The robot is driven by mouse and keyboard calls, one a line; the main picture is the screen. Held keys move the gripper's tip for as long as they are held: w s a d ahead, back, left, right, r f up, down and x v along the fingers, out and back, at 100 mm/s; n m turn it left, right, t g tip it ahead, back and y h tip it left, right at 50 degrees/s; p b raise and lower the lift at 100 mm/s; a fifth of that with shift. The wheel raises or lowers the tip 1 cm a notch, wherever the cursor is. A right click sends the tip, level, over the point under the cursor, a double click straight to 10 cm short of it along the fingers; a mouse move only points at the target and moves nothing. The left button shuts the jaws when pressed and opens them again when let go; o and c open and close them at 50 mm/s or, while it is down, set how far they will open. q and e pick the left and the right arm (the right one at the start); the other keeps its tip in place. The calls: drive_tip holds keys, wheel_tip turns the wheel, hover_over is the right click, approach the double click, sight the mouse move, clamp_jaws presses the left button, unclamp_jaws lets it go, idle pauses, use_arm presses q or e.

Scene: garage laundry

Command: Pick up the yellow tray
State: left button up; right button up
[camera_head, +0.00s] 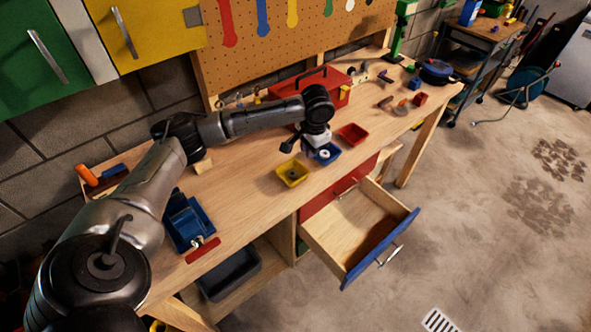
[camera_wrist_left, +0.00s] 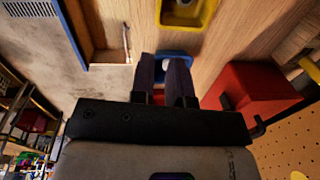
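The yellow tray (camera_head: 292,181) is a small open bin on the wooden workbench, with a small dark item inside. It also shows at the top of the left wrist view (camera_wrist_left: 207,17), partly cut off. My left gripper (camera_head: 319,154) is to the right of the yellow tray, over the blue tray (camera_head: 335,158), and apart from the yellow one. In the left wrist view, the two dark fingers (camera_wrist_left: 165,58) have a narrow gap between them and hide part of the blue tray. Nothing shows clearly held. My right gripper is not in view.
A red tray (camera_head: 352,134) sits right of the blue one. A red toolbox (camera_head: 335,92) stands behind, near the pegboard (camera_head: 300,40). An open drawer (camera_head: 350,228) juts out in front. A blue vise (camera_head: 187,220) is at the left. Bare benchtop lies left of the yellow tray.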

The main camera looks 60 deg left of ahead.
use_arm(q)
drive_tip(key=shift+n, duration=0.4)
drive_tip(key=f, duration=0.5)
drive_tip(key=s+f+b, duration=0.1)
drive_tip(key=f, duration=0.1)
drive_tip(key=shift+a+f, duration=0.3)
drive_tip(key=shift+f, duration=0.1)
drive_tip(key=shift+a+f+b, duration=0.2)
drive_tip(key=shift+f+b, duration=0.15)
drive_tip(key=shift+f, duration=1.25)
drive_tip(key=shift+a+f+b, duration=0.15)
drive_tip(key=shift+f+b, duration=0.15)
drive_tip(key=shift+f, duration=1.25)
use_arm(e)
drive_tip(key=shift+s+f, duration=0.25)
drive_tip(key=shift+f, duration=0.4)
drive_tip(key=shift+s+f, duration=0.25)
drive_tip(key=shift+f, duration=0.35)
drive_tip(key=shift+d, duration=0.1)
use_arm(q)
clamp_jaws()
